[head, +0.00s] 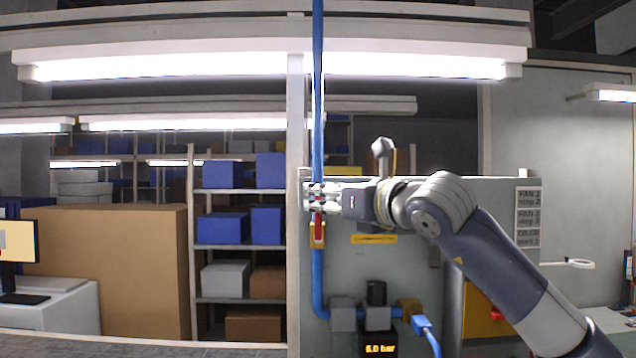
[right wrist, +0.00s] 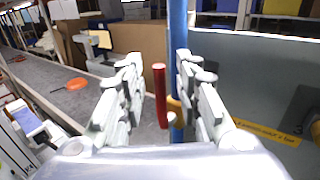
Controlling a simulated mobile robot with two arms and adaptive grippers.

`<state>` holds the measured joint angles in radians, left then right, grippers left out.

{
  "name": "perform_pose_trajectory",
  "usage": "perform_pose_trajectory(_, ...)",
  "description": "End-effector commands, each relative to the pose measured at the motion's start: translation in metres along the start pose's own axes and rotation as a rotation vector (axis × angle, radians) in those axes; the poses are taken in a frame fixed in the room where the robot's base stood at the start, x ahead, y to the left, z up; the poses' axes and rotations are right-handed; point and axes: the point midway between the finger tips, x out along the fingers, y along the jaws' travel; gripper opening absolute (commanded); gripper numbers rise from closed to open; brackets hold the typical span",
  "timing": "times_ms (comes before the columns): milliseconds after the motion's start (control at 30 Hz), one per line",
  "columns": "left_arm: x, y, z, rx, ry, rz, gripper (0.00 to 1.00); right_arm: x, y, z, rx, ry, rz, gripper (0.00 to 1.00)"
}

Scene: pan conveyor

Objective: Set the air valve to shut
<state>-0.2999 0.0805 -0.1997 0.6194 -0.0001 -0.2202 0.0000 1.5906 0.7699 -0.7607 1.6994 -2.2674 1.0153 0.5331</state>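The air valve has a red lever handle (head: 318,228) and a yellow-orange body (head: 317,241) on a vertical blue pipe (head: 317,120). The handle runs upright, along the pipe. My right gripper (head: 311,198) reaches in from the right at the valve, its fingers partly covering the pipe and handle. In the right wrist view, the red handle (right wrist: 161,95) stands between the two open fingers (right wrist: 160,100), with visible gaps on both sides. The blue pipe (right wrist: 178,60) is just right of it, near the right finger. My left gripper is not in view.
A grey panel (head: 370,285) stands behind the valve. Below are a display reading 6.0 bar (head: 379,349), a black knob (head: 376,292) and a blue connector (head: 422,322). Shelves with blue bins (head: 222,226) are at the left. A conveyor (right wrist: 70,98) shows in the wrist view.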

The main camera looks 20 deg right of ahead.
Motion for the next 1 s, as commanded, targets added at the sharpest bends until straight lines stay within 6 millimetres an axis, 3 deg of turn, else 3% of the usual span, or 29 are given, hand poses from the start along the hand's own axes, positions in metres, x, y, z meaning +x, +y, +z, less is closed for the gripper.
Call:
perform_pose_trajectory(200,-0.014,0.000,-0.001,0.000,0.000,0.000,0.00,0.022,0.000,0.002,0.001,0.000,0.001,0.31)
perform_pose_trajectory(533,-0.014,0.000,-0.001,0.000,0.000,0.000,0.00,0.025,0.000,-0.001,0.001,0.000,0.001,0.31)
perform_pose_trajectory(700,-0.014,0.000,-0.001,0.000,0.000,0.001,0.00,0.025,0.000,-0.001,0.001,0.000,0.001,0.00)
perform_pose_trajectory(1000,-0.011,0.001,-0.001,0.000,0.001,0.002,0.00,0.024,-0.003,-0.002,0.007,-0.005,0.000,0.00)
